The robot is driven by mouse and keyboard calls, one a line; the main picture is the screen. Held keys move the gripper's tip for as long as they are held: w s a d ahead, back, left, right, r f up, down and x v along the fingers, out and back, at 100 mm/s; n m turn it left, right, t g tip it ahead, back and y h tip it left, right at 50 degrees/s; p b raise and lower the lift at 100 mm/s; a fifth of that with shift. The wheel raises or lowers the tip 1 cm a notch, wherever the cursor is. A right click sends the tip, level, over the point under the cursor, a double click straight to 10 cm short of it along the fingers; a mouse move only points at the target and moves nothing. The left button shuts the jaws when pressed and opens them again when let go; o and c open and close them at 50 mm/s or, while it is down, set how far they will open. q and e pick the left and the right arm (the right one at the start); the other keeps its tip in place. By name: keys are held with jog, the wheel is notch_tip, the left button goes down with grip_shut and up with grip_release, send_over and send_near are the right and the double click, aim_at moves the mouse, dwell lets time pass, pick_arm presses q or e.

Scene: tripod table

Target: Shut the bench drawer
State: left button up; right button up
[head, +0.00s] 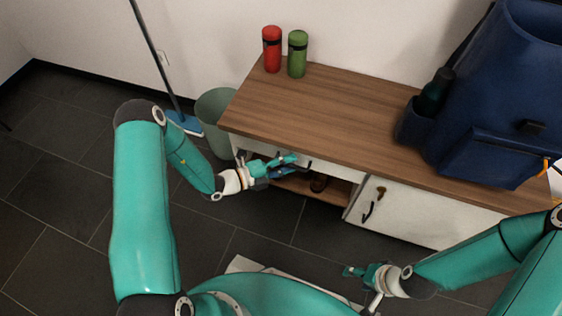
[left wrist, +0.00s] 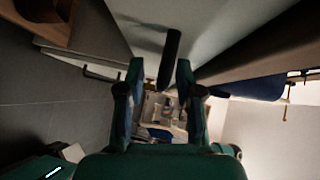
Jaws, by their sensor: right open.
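The bench drawer (head: 330,170) is the white front under the left part of the bench's wooden top. In the left wrist view its white front (left wrist: 150,18) carries a dark bar handle (left wrist: 170,58). My left gripper (head: 292,160) is at the drawer front and hides part of it. In the left wrist view its two fingers (left wrist: 160,68) are apart, one on each side of the handle, with gaps visible. How far the drawer stands out is hard to tell. My right gripper (head: 350,271) is open and empty, low in front of the bench door.
The bench top (head: 340,105) holds a red bottle (head: 272,49), a green bottle (head: 297,54) and a blue backpack (head: 500,100). Below the drawer is an open shelf with a brown item (head: 318,183). The door (head: 405,213) has a key. A bin (head: 214,108) stands left.

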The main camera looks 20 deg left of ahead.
pick_arm(q)
jog(key=v, duration=1.2)
